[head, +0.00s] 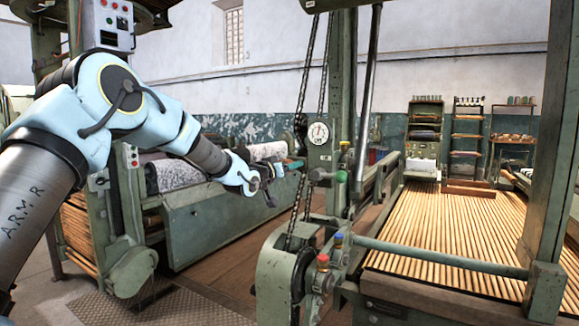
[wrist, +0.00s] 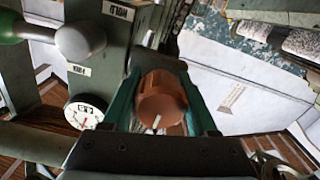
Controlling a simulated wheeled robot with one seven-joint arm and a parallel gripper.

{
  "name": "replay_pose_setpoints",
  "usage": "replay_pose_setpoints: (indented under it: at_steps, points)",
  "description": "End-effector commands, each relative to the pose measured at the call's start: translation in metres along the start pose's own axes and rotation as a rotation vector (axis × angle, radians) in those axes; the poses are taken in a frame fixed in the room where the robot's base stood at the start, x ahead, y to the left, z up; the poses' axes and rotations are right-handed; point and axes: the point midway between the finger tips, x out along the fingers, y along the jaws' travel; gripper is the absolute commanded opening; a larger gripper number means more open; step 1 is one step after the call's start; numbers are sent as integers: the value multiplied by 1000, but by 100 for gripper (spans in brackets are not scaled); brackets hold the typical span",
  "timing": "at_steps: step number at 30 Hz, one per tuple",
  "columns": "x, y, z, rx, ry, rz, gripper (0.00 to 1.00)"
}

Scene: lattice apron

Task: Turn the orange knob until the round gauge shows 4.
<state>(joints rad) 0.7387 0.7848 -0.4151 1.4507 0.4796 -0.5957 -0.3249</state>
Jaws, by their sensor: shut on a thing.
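The orange knob (wrist: 160,92) sits between the two teal fingers of my gripper (wrist: 161,72) in the wrist view, with a finger against each side. A short white mark shows on the knob's face at its lower edge. In the head view my gripper (head: 294,164) reaches the green machine post from the left; I cannot make out the knob there. The round gauge (head: 319,132) has a white dial and is just above and right of my gripper. It also shows in the wrist view (wrist: 86,113), upside down, with a red needle. Its reading is too small to tell.
A lever with a pale round hub (wrist: 80,41) and green grip (wrist: 25,31) stands close beside the knob. Hanging chains (head: 303,95) run near my gripper. A slatted wooden bed (head: 450,230) fills the right.

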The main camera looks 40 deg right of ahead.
Motion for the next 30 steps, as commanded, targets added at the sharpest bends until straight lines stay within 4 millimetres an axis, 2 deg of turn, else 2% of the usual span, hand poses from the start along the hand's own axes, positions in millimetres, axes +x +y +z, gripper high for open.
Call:
replay_pose_setpoints:
  at_steps: [6,15,30]
  points:
    - [0,-1,2,-174,-3,-2,3]
    - [0,0,2,-323,-4,-1,3]
    - [0,0,3,-374,-5,-2,3]
